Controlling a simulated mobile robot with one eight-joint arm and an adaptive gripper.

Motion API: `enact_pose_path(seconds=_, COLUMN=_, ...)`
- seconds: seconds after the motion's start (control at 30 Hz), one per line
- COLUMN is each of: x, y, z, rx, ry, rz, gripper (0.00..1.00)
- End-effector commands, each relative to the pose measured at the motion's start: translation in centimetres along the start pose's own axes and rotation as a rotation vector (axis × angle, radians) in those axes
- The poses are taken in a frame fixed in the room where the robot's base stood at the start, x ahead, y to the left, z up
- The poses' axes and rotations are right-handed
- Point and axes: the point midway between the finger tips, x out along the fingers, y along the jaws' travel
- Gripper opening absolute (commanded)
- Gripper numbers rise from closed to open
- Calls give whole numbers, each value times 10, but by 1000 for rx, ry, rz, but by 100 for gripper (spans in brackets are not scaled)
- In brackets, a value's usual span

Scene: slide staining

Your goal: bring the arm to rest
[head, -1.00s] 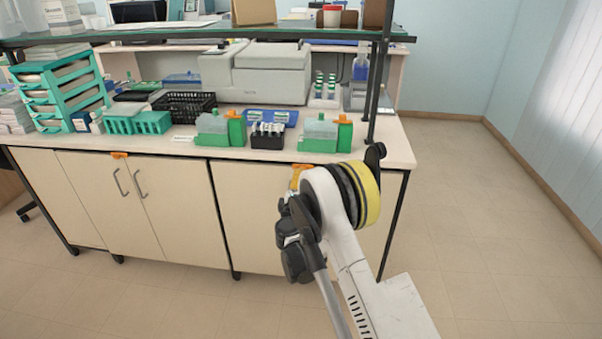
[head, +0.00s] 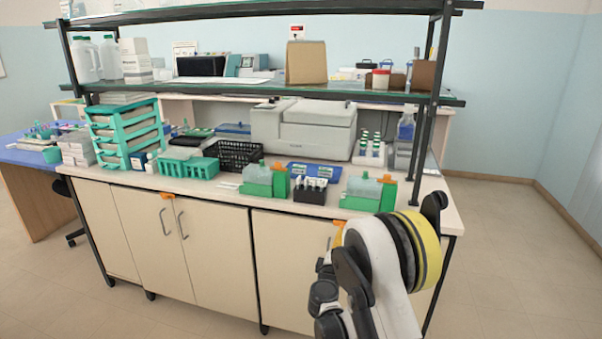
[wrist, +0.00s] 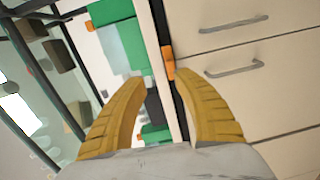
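My arm (head: 375,270) shows at the lower right of the head view, folded in front of the bench's right end. My gripper (wrist: 160,105) shows in the wrist view as two yellow-brown ridged fingers, spread apart with nothing held between them. Beyond the gap lie the bench's front edge, an orange clip and part of a green staining jar. In the head view the gripper's fingers are hidden behind the arm; only a bit of orange (head: 337,232) shows beside it, and I cannot tell whether it is a fingertip or a clip.
The bench (head: 210,203) holds two green-and-clear staining jars (head: 265,182), a black rack of tubes (head: 312,192), a green basket (head: 188,167) and a black basket (head: 240,155). A shelf (head: 200,85) on dark posts stands above. Floor to the right (head: 510,240) is clear.

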Motion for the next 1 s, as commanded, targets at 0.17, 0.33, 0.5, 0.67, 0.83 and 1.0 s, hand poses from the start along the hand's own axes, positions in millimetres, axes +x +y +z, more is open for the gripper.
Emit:
enact_pose_path(seconds=0.17, x=-13, y=65, z=36, rx=177, ry=-84, rz=-110, gripper=36)
enact_pose_path(seconds=0.33, x=-48, y=113, z=75, rx=363, ry=-168, rz=-232, gripper=36)
enact_pose_path(seconds=0.5, x=-103, y=143, z=110, rx=546, ry=-248, rz=-360, gripper=36)
enact_pose_path(seconds=0.67, x=-169, y=156, z=138, rx=715, ry=-316, rz=-484, gripper=36)
enact_pose_path(seconds=0.83, x=-248, y=153, z=159, rx=892, ry=-381, rz=-623, gripper=36)
enact_pose_path(seconds=1.0, x=-326, y=138, z=168, rx=1059, ry=-431, rz=-761, gripper=36)
